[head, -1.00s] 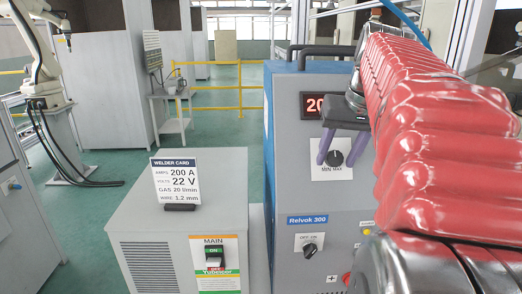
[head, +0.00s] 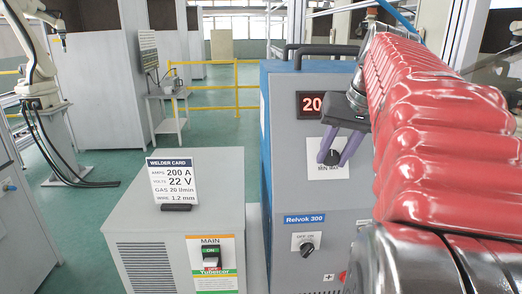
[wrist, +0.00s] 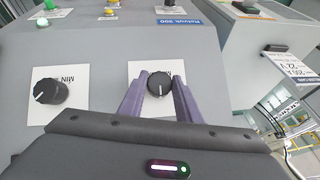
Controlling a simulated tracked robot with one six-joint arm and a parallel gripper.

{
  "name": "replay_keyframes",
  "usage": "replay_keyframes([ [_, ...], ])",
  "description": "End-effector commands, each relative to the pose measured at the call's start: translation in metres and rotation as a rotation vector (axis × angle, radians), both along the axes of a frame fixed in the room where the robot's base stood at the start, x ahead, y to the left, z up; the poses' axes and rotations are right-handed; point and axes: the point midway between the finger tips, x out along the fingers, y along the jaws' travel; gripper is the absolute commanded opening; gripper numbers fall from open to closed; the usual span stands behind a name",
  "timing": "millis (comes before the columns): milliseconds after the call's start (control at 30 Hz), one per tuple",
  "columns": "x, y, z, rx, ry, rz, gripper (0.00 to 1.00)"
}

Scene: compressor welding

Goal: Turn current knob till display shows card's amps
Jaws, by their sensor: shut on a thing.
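The black current knob (head: 332,158) is on a white MIN MAX plate on the welder's front. My gripper (head: 334,157) has its purple fingers on either side of it and is shut on it. The wrist view shows the same knob (wrist: 159,84) between the fingertips, its white pointer line visible. The red display (head: 312,104) shows "20"; anything further right is hidden by my arm. The welder card (head: 173,181) stands on the grey box and reads 200 A, 22 V.
A second MIN MAX knob (wrist: 48,92) sits beside the held one in the wrist view. An off-on knob (head: 306,248) is lower on the welder (head: 290,185). The grey box (head: 170,230) with a main switch (head: 211,257) stands to the left.

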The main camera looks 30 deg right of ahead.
Motion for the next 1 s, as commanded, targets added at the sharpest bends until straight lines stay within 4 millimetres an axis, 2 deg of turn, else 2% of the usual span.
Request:
replay_keyframes([
  [133,-0.001,-0.001,0.0,-0.003,0.001,-0.002,0.08],
  [167,-0.001,-0.001,0.0,-0.004,0.002,-0.002,0.33],
  [400,0.0,-0.001,0.0,-0.003,0.001,0.0,0.49],
  [767,-0.002,0.0,0.004,-0.003,0.001,0.001,0.49],
  [1000,-0.013,0.002,0.029,-0.005,-0.001,-0.001,0.49],
])
